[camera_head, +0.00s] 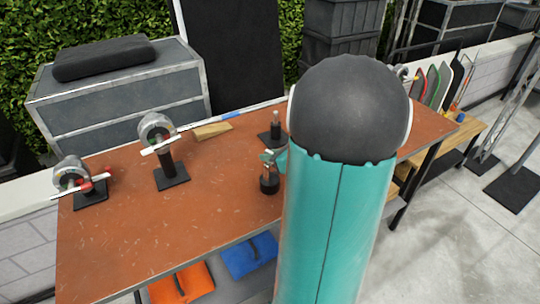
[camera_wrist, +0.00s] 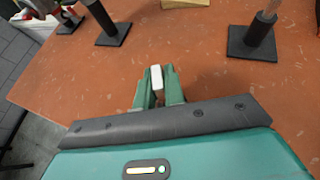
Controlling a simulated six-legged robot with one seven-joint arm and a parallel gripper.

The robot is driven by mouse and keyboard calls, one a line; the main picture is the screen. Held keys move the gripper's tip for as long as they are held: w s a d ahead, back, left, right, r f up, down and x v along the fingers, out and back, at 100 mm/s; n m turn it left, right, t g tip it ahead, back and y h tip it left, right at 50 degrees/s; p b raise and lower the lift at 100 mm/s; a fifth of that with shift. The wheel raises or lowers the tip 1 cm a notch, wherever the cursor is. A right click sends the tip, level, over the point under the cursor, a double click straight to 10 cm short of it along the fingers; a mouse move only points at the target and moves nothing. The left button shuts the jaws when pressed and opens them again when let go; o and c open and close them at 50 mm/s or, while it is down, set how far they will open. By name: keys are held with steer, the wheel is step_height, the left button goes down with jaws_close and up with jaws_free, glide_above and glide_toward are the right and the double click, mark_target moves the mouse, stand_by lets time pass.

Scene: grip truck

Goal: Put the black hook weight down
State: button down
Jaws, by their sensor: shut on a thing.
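The black hook weight (camera_head: 269,184) hangs upright below my gripper (camera_head: 271,158), over the brown table (camera_head: 225,185) near its front edge. I cannot tell whether its base touches the tabletop. My gripper is shut on the top of the weight. In the wrist view my gripper (camera_wrist: 158,88) shows its green fingers close together, with a small pale piece between them. The weight itself is hidden there. My own teal arm covers the table to the right of the weight in the head view.
A black-based post (camera_head: 275,138) stands just behind the weight. A wooden wedge (camera_head: 212,130) lies behind. Orange (camera_head: 181,282) and blue (camera_head: 249,256) items are below. The table's front-left middle is clear.

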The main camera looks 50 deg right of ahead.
steer(key=shift+f, duration=0.15)
steer(key=c, duration=1.5)
jaws_free()
